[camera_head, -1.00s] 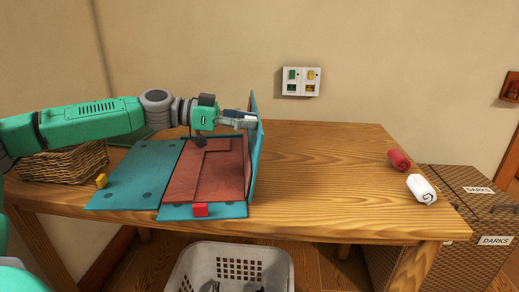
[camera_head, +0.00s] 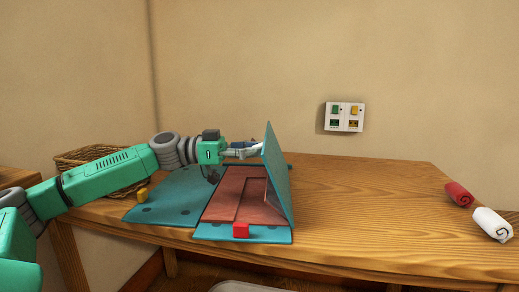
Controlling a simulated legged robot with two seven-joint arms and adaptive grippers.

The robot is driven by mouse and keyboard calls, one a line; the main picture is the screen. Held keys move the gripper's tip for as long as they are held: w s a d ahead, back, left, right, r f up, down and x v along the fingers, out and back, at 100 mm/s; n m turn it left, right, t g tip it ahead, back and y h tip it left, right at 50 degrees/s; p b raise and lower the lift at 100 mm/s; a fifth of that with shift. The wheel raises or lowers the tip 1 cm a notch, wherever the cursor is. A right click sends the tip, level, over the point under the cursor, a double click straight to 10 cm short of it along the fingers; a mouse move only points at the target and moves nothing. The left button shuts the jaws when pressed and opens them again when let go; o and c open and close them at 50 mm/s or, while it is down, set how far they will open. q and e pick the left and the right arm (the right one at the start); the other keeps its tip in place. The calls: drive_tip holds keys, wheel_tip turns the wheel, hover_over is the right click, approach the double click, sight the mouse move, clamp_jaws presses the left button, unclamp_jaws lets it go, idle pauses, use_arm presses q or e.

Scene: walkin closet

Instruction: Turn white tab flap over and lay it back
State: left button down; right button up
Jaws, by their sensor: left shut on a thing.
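The teal folding board lies on the wooden table, its left panel (camera_head: 185,194) flat with a yellow tab (camera_head: 142,195) at its edge. Its right flap (camera_head: 280,180) stands raised and leans left over the folded dark red cloth (camera_head: 222,200). I take this to be the white tab flap; its tab is not clearly visible. My left gripper (camera_head: 256,151) is shut on the flap near its upper edge, on the left side. The flap hides part of the fingertips. A red tab (camera_head: 241,230) sits at the front edge of the middle panel. My right gripper is out of view.
A wicker basket (camera_head: 92,153) stands behind my left arm. A red roll (camera_head: 459,194) and a white roll (camera_head: 492,224) lie near the table's right end. The table (camera_head: 365,205) is bare between board and rolls. A switch plate (camera_head: 344,117) is on the wall.

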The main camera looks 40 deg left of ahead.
use_arm(q)
drive_tip(key=shift+a+f, duration=0.1)
drive_tip(key=shift+f, duration=0.35)
drive_tip(key=c, duration=1.6)
unclamp_jaws()
drive_tip(key=o, duration=0.4)
drive_tip(key=shift+w+a, duration=0.1)
drive_tip(key=shift+a+r, duration=0.1)
drive_tip(key=shift+r, duration=0.05)
drive_tip(key=v, duration=0.7)
drive_tip(key=shift+a, duration=0.2)
